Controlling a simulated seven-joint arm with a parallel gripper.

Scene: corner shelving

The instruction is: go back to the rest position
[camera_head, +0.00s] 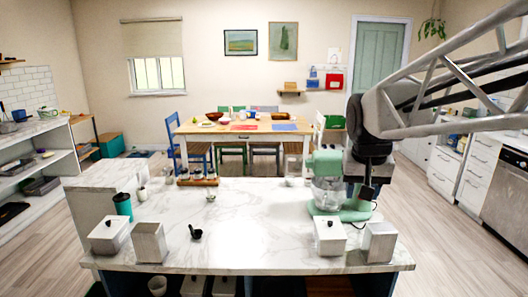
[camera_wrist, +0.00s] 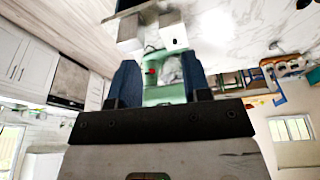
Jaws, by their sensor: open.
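My gripper (camera_head: 367,195) hangs from the arm at the right of the head view, pointing down over the right part of the marble island (camera_head: 255,225). It is in front of or beside a mint-green stand mixer (camera_head: 327,165) with a clear bowl; I cannot tell the exact gap. In the wrist view, the two dark blue fingers (camera_wrist: 160,78) are spread apart. The green mixer (camera_wrist: 165,92) shows between and beyond them, with no object held. The wrist picture appears turned upside down.
The island's middle is mostly clear. A wooden dining table (camera_head: 245,126) stands behind.

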